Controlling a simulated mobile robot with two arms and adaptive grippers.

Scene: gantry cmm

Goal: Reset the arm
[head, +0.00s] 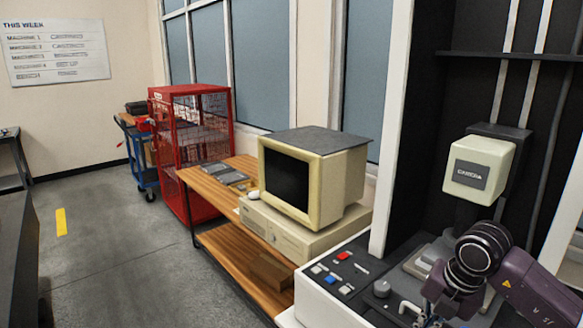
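My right arm comes in from the right edge, with a dark purple link and a black ringed joint. My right gripper (436,312) is at the bottom edge, in front of the machine's control panel (338,277). Its fingers are small, dark and partly cut off, so I cannot tell whether they are open or touch anything. The panel carries red, blue and white buttons and a grey knob (382,288). A pale camera box (479,168) hangs on a dark column above my arm. My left gripper is not in view.
A beige computer with a monitor (300,180) stands on a wooden bench (213,190) left of the panel. Beyond it are a red mesh cage (190,140) and a blue cart (143,165). Grey floor (120,260) is open at the left. A dark edge (15,250) borders it.

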